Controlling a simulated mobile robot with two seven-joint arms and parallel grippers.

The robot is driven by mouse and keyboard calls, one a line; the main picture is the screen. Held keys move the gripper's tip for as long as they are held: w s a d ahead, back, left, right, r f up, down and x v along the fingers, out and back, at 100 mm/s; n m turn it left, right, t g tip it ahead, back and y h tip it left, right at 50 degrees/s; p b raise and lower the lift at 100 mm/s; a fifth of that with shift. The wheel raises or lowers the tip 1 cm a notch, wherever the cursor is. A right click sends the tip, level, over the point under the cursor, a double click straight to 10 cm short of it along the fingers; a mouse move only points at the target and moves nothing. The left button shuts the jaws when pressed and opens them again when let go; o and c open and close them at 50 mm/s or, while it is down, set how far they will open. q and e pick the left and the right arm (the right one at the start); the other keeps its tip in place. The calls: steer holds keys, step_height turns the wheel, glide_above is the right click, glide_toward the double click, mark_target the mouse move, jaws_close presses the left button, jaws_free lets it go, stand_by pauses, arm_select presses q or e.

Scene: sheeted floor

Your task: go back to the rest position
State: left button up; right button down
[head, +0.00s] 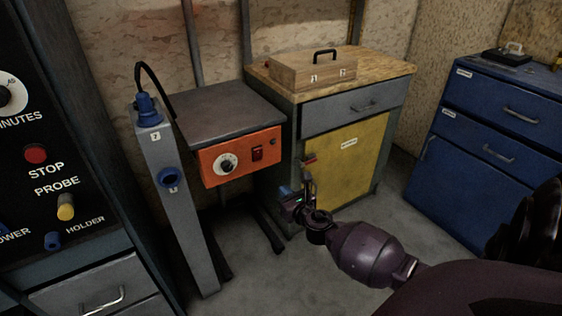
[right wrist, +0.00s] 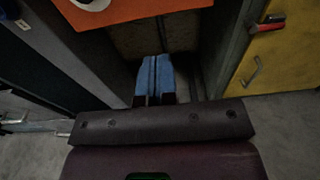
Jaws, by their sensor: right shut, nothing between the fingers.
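My right gripper (head: 287,192) is at the end of my right arm, which comes in from the lower right of the head view. It hangs in the air in front of the yellow cabinet door (head: 345,160) and the orange-fronted unit. In the right wrist view its blue fingers (right wrist: 154,80) are together, with nothing between them. My left gripper is in neither view.
The orange control panel (head: 240,157) sits under a grey top at centre left. A grey post (head: 178,210) with blue fittings stands left of it. A wooden box (head: 313,70) rests on the cabinet. Blue drawers (head: 480,140) stand at right. Grey floor (head: 400,225) is open between.

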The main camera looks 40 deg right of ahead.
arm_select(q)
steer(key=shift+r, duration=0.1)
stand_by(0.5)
